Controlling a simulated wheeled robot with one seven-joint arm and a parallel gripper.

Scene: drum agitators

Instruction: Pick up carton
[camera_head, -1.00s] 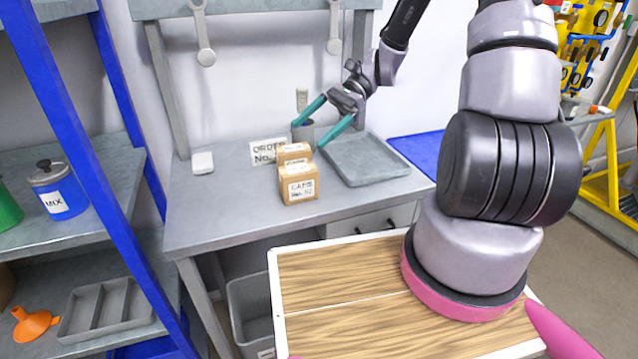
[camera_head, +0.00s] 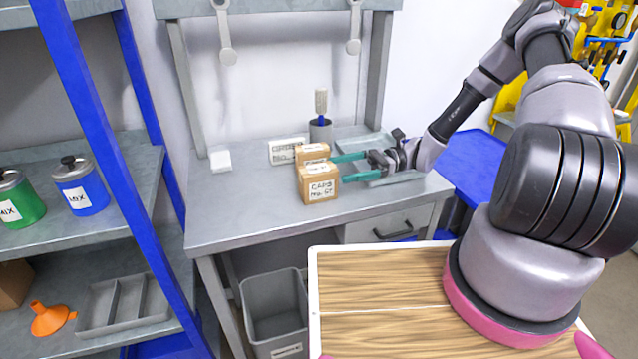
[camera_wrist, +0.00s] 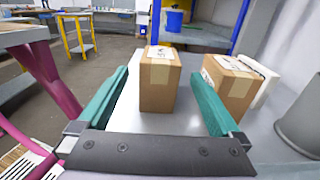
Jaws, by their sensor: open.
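Two small brown cartons stand on the grey workbench. The front carton (camera_head: 319,184) has a white label with dark print, and the rear carton (camera_head: 311,153) is just behind it. My gripper (camera_head: 342,168) is open with teal fingers, low over the bench on the right side of the cartons and pointing left at them. In the wrist view one carton (camera_wrist: 160,82) lies ahead between the two fingers, with bench showing on both sides of it. The other carton (camera_wrist: 232,84) is to the right, close to the right finger (camera_wrist: 210,105).
A grey tray (camera_head: 362,142) lies under and behind my gripper. A blue shelf frame (camera_head: 150,180) stands left.

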